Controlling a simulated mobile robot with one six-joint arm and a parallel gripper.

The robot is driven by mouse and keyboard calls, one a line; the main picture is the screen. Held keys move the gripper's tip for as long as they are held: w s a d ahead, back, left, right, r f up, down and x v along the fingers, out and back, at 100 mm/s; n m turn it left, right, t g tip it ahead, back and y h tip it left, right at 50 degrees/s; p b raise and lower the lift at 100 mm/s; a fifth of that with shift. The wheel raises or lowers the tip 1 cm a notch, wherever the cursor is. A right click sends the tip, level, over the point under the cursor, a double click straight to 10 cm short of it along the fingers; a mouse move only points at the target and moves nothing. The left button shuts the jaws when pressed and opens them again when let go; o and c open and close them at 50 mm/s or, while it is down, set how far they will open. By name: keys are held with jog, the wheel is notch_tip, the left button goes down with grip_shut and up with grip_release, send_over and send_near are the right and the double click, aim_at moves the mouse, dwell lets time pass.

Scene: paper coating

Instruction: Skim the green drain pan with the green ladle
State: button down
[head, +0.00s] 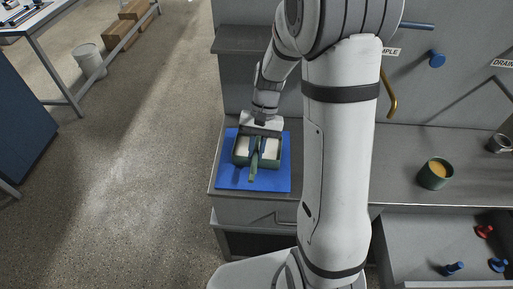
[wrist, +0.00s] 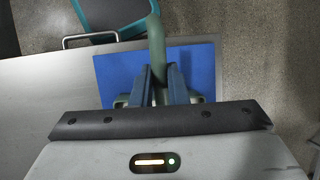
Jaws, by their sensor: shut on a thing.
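The green drain pan (head: 241,158) sits on a blue mat (head: 225,176) on the grey counter and holds pale contents. My gripper (head: 257,145) is over the pan, pointing down, shut on the handle of the green ladle (head: 253,172). In the wrist view my gripper (wrist: 160,75) has the green ladle handle (wrist: 155,35) between its two fingers. The ladle's bowl is hidden, so I cannot tell whether it touches the contents. Only small parts of the pan show beside the fingers in the wrist view.
A green cup (head: 433,174) with orange-yellow contents and a grey metal cup (head: 499,143) stand on the counter to the right. Blue and red knobs (head: 484,231) are at the lower right. A brass pipe (head: 389,94) is on the back panel. The counter's left edge is close to the mat.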

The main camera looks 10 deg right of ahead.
jog(key=shift+f, duration=0.1)
dwell(0.3)
jog(key=shift+f+b, duration=1)
jog(key=shift+f, duration=0.4)
jog(key=shift+f+b, duration=0.35)
jog(key=shift+f, duration=0.45)
dwell(2.5)
dwell(0.8)
jog(key=shift+r+p, duration=3.35)
jog(key=shift+r, duration=1)
